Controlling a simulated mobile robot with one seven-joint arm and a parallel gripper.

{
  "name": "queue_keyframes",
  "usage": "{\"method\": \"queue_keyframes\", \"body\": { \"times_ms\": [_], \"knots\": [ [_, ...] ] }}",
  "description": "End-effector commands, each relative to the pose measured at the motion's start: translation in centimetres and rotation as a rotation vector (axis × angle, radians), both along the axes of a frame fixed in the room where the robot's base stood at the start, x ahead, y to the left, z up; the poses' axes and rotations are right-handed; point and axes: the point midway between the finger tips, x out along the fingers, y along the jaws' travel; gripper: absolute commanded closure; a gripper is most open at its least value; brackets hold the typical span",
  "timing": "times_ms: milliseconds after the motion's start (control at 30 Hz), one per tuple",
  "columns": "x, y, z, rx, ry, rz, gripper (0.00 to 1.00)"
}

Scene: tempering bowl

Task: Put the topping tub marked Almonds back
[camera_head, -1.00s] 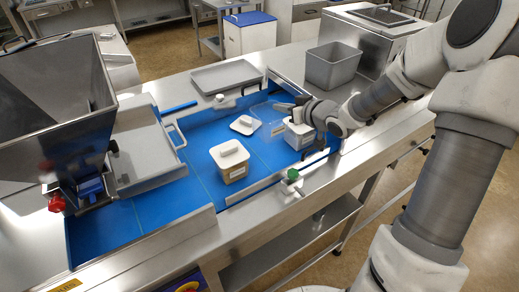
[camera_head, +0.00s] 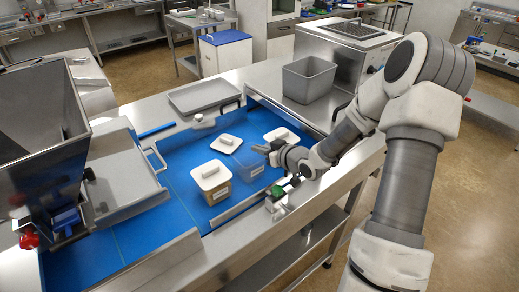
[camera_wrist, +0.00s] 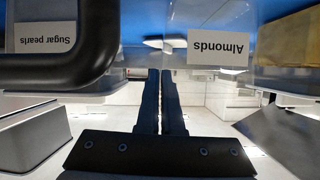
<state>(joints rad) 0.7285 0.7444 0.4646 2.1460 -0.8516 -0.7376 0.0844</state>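The Almonds tub is clear, with a white label (camera_wrist: 217,48) that reads upside down in the wrist view. It seems to be the clear tub (camera_head: 242,168) beside my gripper in the head view. My gripper (camera_head: 262,149) is low over the blue surface, at the right of that tub. In the wrist view its two dark fingers (camera_wrist: 160,100) are close together, with nothing visible held between them. A white lid (camera_head: 226,143) lies behind the clear tub. Another white-lidded piece (camera_head: 282,135) is behind my gripper; its lower part is hidden.
A tub with brownish contents and a white lid (camera_head: 212,178) stands left of the clear tub. A Sugar pearls label (camera_wrist: 45,38) shows behind a black loop. A grey bin (camera_head: 308,80) and flat tray (camera_head: 204,96) stand behind. A green-topped fitting (camera_head: 279,192) is on the front rail.

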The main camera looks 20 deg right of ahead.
Motion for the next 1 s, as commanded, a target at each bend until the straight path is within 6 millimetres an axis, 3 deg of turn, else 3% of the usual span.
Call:
{"method": "queue_keyframes", "body": {
  "times_ms": [367,567,1000],
  "knots": [
    [0.01,0.0,-0.52,0.0,-0.001,0.0,1.0],
    [0.0,0.0,-0.38,0.0,0.0,0.0,0.67],
    [-0.6,-0.36,0.25,-0.001,0.0,-0.003,0.67]
  ]
}}
